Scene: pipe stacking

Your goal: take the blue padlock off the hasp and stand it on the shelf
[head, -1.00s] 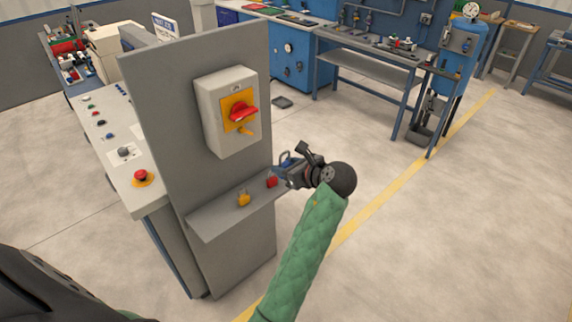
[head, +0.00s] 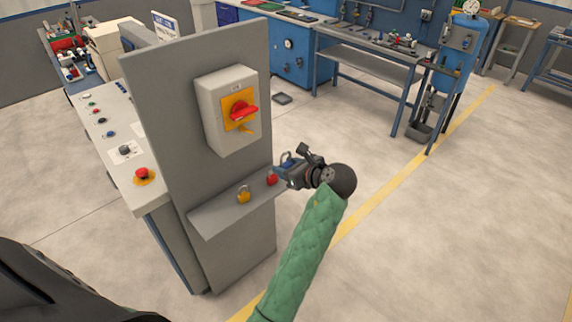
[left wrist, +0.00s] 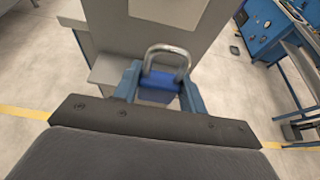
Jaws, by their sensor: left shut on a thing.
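The blue padlock (head: 286,160) is between the fingers of my left gripper (head: 284,171), off the hasp, near the right end of the shelf. The left wrist view shows its blue body (left wrist: 160,86) between the two blue fingers, its silver shackle pointing up. I cannot tell whether the shackle is open. The hasp (head: 245,129) is the yellow tab below the red switch handle and looks empty. The grey shelf (head: 222,222) sticks out from the panel below the switch box. My right gripper is not in view.
A yellow padlock (head: 243,195) stands mid-shelf and a red padlock (head: 271,179) stands towards its right end, close to my gripper. The shelf's left part is bare. The grey panel (head: 190,120) rises behind the shelf. Open floor lies to the right.

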